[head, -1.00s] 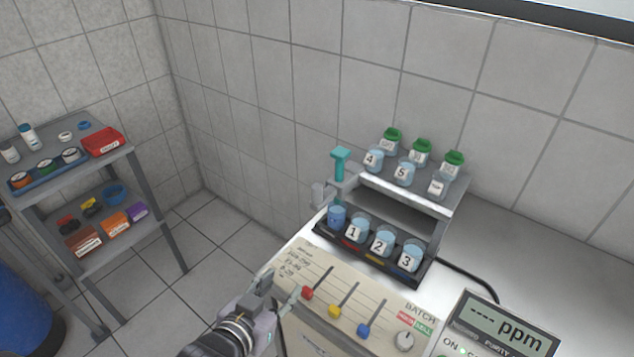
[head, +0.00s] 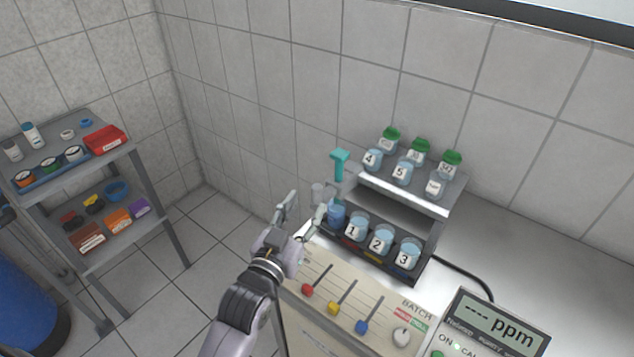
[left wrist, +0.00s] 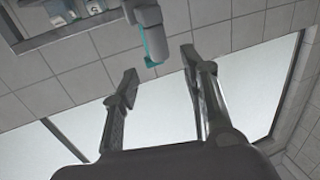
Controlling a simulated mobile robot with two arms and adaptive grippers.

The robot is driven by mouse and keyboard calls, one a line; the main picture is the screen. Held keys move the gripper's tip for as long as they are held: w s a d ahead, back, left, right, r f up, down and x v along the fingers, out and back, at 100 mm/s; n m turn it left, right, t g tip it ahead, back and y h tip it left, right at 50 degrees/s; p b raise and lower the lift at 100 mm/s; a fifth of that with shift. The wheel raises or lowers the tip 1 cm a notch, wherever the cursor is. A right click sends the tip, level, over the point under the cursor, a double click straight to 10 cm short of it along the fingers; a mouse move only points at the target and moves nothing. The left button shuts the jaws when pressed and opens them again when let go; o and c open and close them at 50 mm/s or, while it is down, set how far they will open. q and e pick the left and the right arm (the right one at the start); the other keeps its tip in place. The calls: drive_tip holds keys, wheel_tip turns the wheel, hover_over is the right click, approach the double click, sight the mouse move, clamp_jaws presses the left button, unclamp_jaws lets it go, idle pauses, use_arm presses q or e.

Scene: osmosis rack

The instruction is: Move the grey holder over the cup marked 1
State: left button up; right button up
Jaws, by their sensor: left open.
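The grey holder (head: 318,191) sticks out at the left side of the rack, beside a teal T-shaped handle (head: 339,165). In the left wrist view a grey part (left wrist: 146,16) with a teal piece (left wrist: 155,45) shows at the top, probably the holder and handle. The cup marked 1 (head: 354,230) stands in the rack's lower front row, right of a blue cup (head: 336,215). My left gripper (head: 307,207) is open and empty, just in front of the holder. Its spread fingers (left wrist: 159,63) show in the left wrist view, with a gap to the teal piece. My right gripper is not in view.
Cups 2 (head: 381,241) and 3 (head: 407,254) stand right of cup 1. The rack's top shelf (head: 410,195) carries more cups and green-lidded jars. A control panel with sliders (head: 345,300) and a ppm meter (head: 495,325) lie in front. A shelf cart (head: 150,190) stands left.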

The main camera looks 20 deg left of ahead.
sight(315, 192)
use_arm(q)
drive_tip(key=w, duration=0.4)
drive_tip(key=w+p, duration=0.1)
drive_tip(key=w, duration=0.2)
drive_tip(key=shift+w+d, duration=0.1)
drive_tip(key=shift+d, duration=0.2)
drive_tip(key=shift+c, duration=0.3)
clamp_jaws()
